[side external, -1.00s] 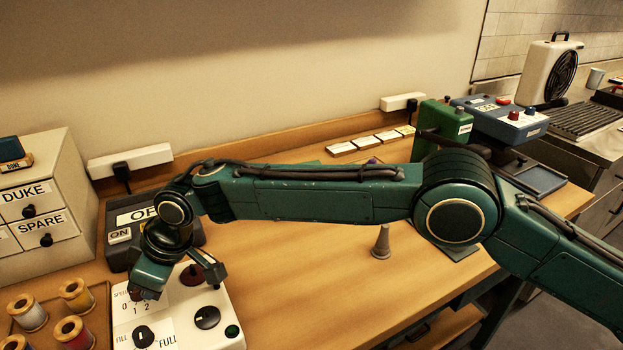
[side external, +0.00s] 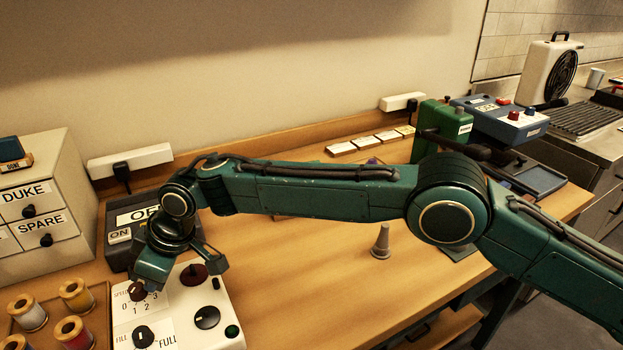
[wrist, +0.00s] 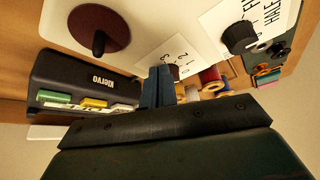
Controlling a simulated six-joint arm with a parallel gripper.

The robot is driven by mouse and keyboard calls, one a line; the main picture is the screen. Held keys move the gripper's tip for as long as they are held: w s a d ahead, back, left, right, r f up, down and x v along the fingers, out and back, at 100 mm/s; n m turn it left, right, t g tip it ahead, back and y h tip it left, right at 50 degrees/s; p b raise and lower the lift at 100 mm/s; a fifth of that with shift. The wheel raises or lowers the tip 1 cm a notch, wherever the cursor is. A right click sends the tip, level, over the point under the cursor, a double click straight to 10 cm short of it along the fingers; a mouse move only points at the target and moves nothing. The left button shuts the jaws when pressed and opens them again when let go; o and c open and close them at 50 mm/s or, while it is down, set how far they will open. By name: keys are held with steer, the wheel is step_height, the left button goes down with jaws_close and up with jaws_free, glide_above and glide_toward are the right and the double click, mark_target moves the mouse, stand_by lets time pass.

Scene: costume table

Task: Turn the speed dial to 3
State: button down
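The speed dial (side external: 137,291) is a small dark red-brown knob on the white control panel (side external: 184,325), with 0, 1, 2 and 3 printed around its front side. I cannot read where its pointer stands. My gripper (side external: 151,284) points down just above and beside the dial, apparently clear of it. In the wrist view its blue fingers (wrist: 158,88) appear close together in front of the dial (wrist: 173,72), which they partly hide. The gap between them cannot be judged. Printed numbers show beside the dial there.
The panel also has a larger dark red knob (side external: 193,274), a black fill knob (side external: 143,337), another black knob (side external: 207,317) and a green button (side external: 232,331). Thread spools (side external: 76,294) stand left in a tray. A dark switch box (side external: 120,254) stands behind. Open table lies right.

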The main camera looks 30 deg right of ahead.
steer(key=shift+s+d, duration=0.1)
steer(key=shift+d, duration=0.3)
stand_by(0.4)
steer(key=shift+r, duration=3)
steer(key=shift+s+a+r, duration=0.25)
steer(key=shift+s+a, duration=0.15)
steer(key=shift+s, duration=0.1)
steer(key=shift+s+a+r, duration=0.25)
steer(key=shift+s+a, duration=0.15)
steer(key=shift+s, duration=0.05)
steer(key=shift+f, duration=0.15)
steer(key=shift+f, duration=3.35)
